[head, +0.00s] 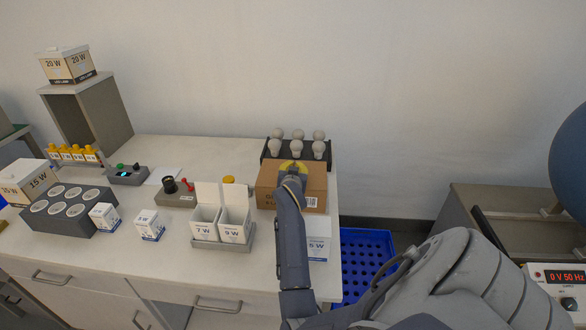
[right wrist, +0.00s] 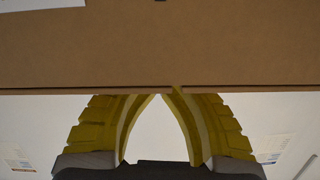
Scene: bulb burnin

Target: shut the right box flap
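A brown cardboard box (head: 266,196) stands near the table's right end, printed on its front. My right arm covers the middle of it, so I cannot tell how its right flap stands. My right gripper (head: 294,166) is at the top of the box with its yellow fingers over the back part. In the right wrist view, a brown cardboard panel (right wrist: 160,45) fills the upper half. The yellow fingertips (right wrist: 166,92) come together at the panel's lower edge, with nothing visible between them. My left gripper is not in view.
A dark rack with several white bulbs (head: 298,135) stands right behind the box. Left of it are a tray (head: 220,246) with two white cartons and a yellow-topped item (head: 229,180). A blue crate (head: 365,250) sits below the table's right edge.

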